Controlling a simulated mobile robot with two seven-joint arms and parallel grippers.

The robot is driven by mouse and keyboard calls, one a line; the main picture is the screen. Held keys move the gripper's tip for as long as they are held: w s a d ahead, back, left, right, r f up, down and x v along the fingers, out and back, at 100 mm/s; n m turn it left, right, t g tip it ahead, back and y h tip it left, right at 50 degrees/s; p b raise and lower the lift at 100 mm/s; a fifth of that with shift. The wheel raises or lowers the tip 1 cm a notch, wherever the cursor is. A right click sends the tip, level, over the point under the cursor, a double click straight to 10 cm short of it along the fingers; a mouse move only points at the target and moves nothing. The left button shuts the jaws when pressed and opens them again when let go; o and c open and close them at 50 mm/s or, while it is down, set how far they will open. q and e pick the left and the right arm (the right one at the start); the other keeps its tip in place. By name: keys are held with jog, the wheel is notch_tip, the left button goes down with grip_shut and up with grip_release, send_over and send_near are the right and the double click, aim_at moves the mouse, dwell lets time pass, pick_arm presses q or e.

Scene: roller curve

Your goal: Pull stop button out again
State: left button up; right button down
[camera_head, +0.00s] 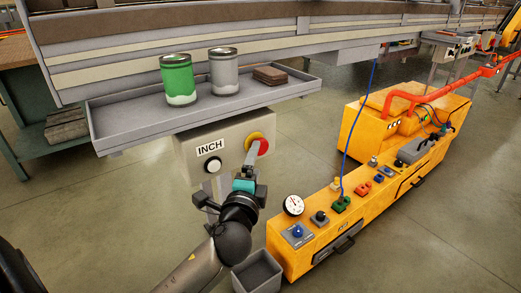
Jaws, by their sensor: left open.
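The red mushroom-shaped stop button (263,147) sits on a yellow round base (253,138) at the right end of a grey control box (226,138). The box hangs under the front tray and also carries an INCH label and a white push button (213,165). My left gripper (250,161) reaches up from below, with its fingers just below and left of the red button. It is open, and I cannot tell whether it touches the button. The button's lower left side is close to the fingers. My right gripper is not in view.
A grey tray (130,125) above the box holds a green can (179,80), a grey can (223,72) and brown blocks (270,75). A yellow machine (330,226) with gauge and knobs stands to the right. A grey bin (257,275) is below.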

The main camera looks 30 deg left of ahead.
aim_at(260, 155)
pick_arm(q)
jog(key=shift+b+x, duration=0.95)
jog(key=shift+x, duration=2.7)
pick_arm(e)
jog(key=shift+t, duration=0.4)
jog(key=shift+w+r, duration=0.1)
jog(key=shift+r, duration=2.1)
pick_arm(q)
grip_shut()
